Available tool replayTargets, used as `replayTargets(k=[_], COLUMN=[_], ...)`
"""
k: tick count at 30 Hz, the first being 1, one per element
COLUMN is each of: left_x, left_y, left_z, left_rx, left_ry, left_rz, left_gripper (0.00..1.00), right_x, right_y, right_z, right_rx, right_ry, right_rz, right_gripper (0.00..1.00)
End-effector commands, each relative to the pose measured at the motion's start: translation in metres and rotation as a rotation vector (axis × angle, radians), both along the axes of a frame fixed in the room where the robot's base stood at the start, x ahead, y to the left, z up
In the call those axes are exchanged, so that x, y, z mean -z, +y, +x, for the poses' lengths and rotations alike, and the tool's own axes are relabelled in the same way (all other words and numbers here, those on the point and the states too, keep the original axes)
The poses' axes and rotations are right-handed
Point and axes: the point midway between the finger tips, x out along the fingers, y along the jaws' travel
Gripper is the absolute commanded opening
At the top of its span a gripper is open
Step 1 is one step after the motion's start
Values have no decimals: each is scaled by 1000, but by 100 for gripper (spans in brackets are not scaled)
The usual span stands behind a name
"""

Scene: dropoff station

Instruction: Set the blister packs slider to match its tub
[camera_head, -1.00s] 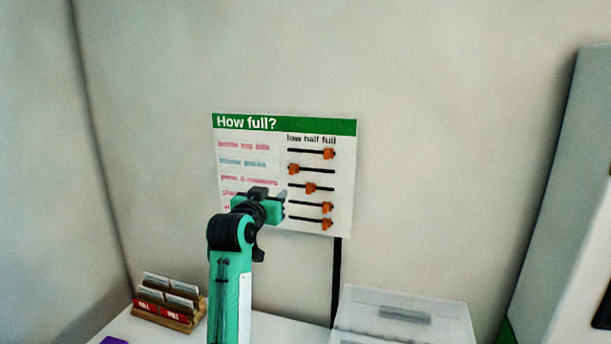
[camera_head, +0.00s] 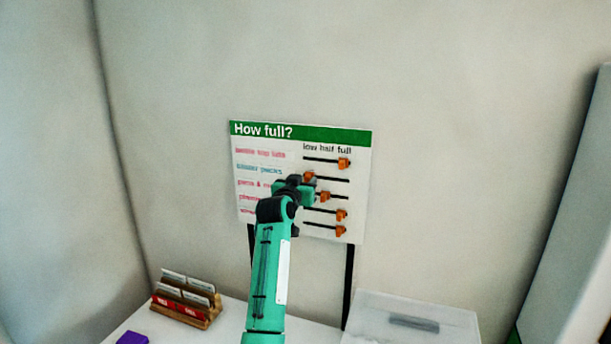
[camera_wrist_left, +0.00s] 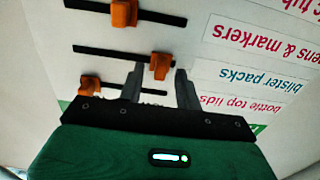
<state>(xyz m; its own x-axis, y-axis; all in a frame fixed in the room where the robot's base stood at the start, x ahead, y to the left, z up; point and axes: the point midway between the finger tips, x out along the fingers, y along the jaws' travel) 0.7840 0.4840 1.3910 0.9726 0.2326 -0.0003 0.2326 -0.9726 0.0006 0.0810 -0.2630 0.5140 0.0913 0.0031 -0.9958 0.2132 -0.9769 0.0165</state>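In the left wrist view, which is upside down, this slider (camera_wrist_left: 161,66) shows just beyond and between the two fingertips. My left gripper (camera_head: 306,189) is at the board, open with nothing held; its dark fingers (camera_wrist_left: 160,80) stand apart. I cannot tell whether they touch the slider. The blister packs tub is not identifiable. My right gripper is not in view.
The bottle top lids slider (camera_head: 344,163) is at the full end, close above. The pens and markers slider (camera_head: 325,196) is near the middle, close below. A clear bin (camera_head: 455,322) and a wooden card holder (camera_head: 187,301) stand on the white table, with a purple item (camera_head: 132,338).

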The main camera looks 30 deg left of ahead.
Motion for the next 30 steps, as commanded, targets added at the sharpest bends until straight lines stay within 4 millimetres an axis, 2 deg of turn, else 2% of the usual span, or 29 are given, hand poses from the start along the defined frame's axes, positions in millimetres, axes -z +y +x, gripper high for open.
replayTargets(k=[6,14,20,30], left_x=[-1,0,0,0], left_y=[3,3,3,-3], left_z=[11,12,11,13], left_rx=[-1,-1,0,1], left_ry=[0,0,0,1], left_rz=[1,1,1,-1], left_gripper=[35,35,0,0], right_x=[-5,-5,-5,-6], right_y=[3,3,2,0], right_z=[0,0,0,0], right_rx=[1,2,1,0], right_ry=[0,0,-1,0], right_rz=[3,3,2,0], right_gripper=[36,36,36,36])
